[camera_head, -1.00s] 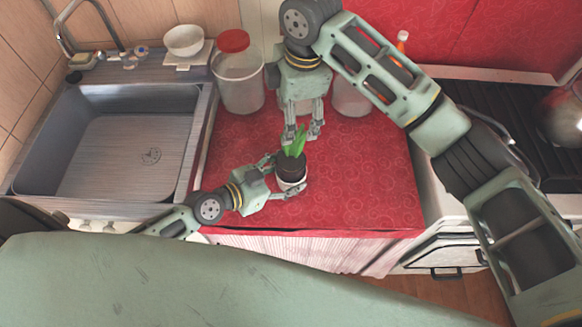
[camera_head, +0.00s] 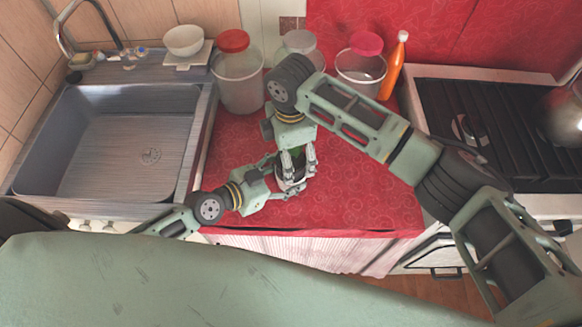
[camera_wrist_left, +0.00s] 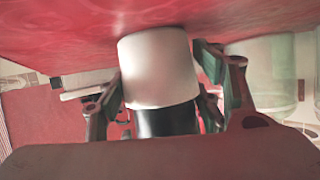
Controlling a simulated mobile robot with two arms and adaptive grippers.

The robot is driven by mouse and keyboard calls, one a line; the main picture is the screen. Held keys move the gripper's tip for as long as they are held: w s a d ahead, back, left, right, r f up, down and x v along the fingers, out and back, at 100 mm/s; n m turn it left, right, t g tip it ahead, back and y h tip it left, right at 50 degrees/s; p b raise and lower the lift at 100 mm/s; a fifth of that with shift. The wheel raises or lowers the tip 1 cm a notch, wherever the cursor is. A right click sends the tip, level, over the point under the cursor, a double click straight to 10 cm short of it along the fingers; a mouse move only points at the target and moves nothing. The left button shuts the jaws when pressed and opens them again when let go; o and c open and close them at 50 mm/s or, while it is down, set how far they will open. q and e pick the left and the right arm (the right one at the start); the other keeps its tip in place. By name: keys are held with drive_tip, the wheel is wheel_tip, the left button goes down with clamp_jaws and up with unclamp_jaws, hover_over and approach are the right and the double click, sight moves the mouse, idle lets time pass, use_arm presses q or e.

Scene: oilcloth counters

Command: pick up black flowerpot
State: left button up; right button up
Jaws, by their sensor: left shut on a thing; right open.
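The black flowerpot (camera_wrist_left: 165,122) shows in the left wrist view as a black body joined to a white cylindrical part, which is toward the red counter. My left gripper (camera_head: 286,177) is shut on it, one finger on each side. In the head view the pot is mostly hidden behind my right gripper (camera_head: 299,162). That gripper is open, pointing down, with its fingers over the pot and plant. A little green leaf shows between them. Whether the right fingers touch the pot cannot be told.
The red counter (camera_head: 350,205) is clear at front right. Lidded jars (camera_head: 238,80) and an orange bottle (camera_head: 393,68) stand along its back. A sink (camera_head: 125,150) lies left, with a white bowl (camera_head: 183,40) behind it. A stove (camera_head: 500,130) is right.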

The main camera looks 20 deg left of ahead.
drive_tip(key=shift+f, duration=0.55)
drive_tip(key=c, duration=1.8)
